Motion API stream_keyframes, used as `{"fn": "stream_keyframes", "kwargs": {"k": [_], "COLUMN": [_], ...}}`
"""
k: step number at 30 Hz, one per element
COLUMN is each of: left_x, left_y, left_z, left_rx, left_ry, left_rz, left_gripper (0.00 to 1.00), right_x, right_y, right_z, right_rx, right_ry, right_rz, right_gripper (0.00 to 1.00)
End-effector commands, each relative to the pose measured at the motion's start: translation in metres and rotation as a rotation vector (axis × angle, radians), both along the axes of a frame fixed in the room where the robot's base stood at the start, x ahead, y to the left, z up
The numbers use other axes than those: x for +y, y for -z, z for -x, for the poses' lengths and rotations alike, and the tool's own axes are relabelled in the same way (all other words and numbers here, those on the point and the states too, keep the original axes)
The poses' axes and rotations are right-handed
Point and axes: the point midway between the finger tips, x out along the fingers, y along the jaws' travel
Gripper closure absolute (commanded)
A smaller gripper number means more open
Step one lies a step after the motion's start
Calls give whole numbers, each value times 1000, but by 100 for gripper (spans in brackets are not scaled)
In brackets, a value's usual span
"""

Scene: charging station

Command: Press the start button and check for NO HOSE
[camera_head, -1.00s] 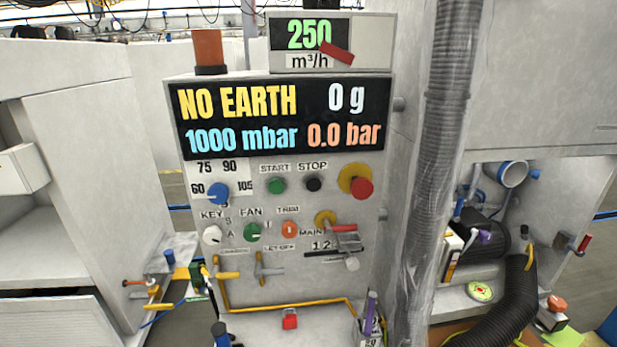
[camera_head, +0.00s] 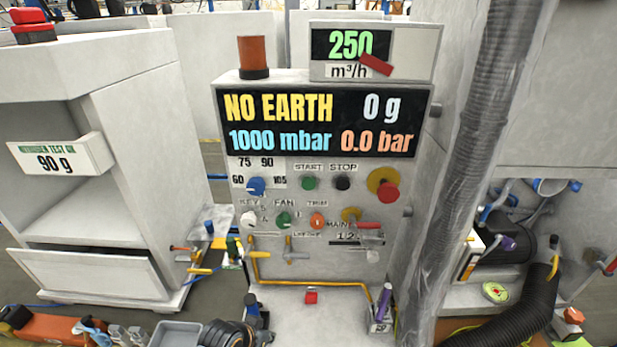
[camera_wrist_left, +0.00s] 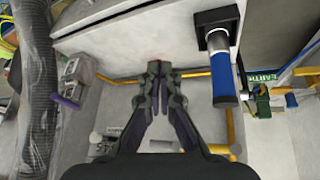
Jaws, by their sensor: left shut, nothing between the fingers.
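The control panel (camera_head: 228,135) stands in the middle of the head view. Its display (camera_head: 320,122) reads NO EARTH, 0 g, 1000 mbar and 0.0 bar, not NO HOSE. The green START button (camera_head: 309,183) sits below the display, left of the black STOP button (camera_head: 342,183). Nothing covers either one. My left gripper (camera_wrist_left: 159,67) is shut and empty in the left wrist view, apart from the buttons, which are outside that view. I cannot make it out clearly in the head view. My right gripper is not in view.
A large grey hose (camera_head: 470,170) runs upright right of the panel. A red-and-yellow knob (camera_head: 388,192) sticks out beside STOP. A blue handle (camera_wrist_left: 225,76) stands close beside my left gripper. A white cabinet (camera_head: 135,95) stands left. Yellow piping (camera_head: 310,283) runs below the panel.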

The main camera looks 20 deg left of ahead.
Motion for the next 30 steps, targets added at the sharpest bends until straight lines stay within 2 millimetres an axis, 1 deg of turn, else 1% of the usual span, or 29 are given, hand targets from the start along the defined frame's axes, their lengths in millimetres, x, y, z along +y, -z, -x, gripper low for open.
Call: {"fn": "stream_keyframes", "kwargs": {"k": [1, 3, 5, 6, 8, 9, 11, 12, 14, 15, 18, 21, 24, 27, 30], "left_x": [-8, -20, -32, -39, -49, -55, -63, -67, -71, -72, -69, -63, -57, -55, -55], "left_y": [-24, -52, -76, -93, -117, -134, -160, -177, -203, -219, -254, -279, -294, -300, -301], "left_z": [-10, -26, -38, -47, -60, -68, -80, -88, -99, -105, -119, -128, -133, -135, -135], "left_rx": [-48, -124, -190, -235, -304, -350, -419, -465, -531, -570, -655, -712, -744, -757, -760], "left_ry": [10, 25, 36, 41, 48, 51, 50, 46, 35, 24, -11, -47, -70, -81, -84], "left_rz": [37, 104, 169, 217, 293, 348, 435, 496, 589, 650, 787, 890, 951, 977, 982], "left_gripper": [100, 100, 100, 100, 100, 100, 100, 100, 100, 100, 100, 100, 100, 100, 100], "right_x": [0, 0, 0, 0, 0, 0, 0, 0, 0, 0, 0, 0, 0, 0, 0], "right_y": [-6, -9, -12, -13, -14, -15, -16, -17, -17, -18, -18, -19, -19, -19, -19], "right_z": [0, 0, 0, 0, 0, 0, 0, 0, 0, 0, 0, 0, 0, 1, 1], "right_rx": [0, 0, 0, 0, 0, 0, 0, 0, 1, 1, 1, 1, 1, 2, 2], "right_ry": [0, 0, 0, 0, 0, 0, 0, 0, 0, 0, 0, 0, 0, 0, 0], "right_rz": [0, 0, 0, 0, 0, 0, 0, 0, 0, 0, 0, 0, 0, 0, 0], "right_gripper": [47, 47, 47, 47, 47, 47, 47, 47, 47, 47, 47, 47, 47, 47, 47]}}
